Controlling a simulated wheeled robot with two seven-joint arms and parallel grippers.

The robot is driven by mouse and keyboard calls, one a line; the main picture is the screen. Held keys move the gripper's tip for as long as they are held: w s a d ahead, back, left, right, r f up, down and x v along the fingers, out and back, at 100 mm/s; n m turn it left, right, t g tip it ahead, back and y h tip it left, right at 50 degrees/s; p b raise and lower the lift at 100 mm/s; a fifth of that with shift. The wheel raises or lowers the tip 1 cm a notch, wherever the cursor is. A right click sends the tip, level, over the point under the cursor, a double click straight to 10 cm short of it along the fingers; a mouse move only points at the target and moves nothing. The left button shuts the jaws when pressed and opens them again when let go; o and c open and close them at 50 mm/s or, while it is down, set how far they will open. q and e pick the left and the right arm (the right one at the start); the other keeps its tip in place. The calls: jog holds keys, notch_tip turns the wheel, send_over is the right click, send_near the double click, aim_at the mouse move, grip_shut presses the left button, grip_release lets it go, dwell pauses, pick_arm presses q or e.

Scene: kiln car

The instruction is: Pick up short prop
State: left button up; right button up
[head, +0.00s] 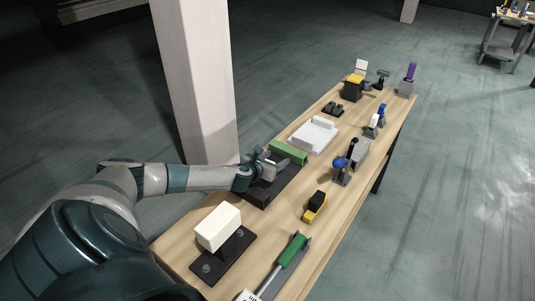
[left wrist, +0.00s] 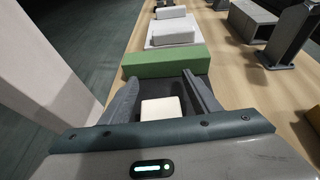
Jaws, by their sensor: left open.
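A short white block, which I take to be the short prop, shows between my left fingers in the left wrist view (left wrist: 161,107). My left gripper (head: 269,163) is open and low over the table. In the left wrist view its two dark fingers (left wrist: 160,80) stand on either side of the block, and I cannot tell whether they touch it. A green block (head: 288,152) lies just beyond the fingertips; it also shows in the left wrist view (left wrist: 166,62). A dark base (head: 280,187) lies under and beside the gripper. My right gripper is not in view.
On the wooden table (head: 285,215), a white tray (head: 314,136) lies farther back. A large cream block (head: 218,227) stands on a black plate nearer me. A yellow-black tool (head: 314,207) and green-handled tool (head: 291,250) lie along the right. A pale column (head: 196,80) rises at the left edge.

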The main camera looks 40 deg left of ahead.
pick_arm(q)
jog(key=shift+c, duration=0.3)
jog(key=c, duration=1.1)
jog(key=shift+r, duration=0.5)
notch_tip(320, 180, up, 3)
jog(key=shift+r+b, duration=0.2)
jog(key=shift+b, duration=0.15)
jog(key=w+d+r+b, duration=0.1)
jog(key=w+d+r, duration=0.1)
jog(key=d+r, duration=0.4)
jog(key=d, duration=0.5)
jog(key=shift+w+d+r+b, duration=0.2)
jog(key=shift+w+r+b, duration=0.1)
jog(key=shift+w+b, duration=0.1)
jog(key=shift+s+f, duration=0.1)
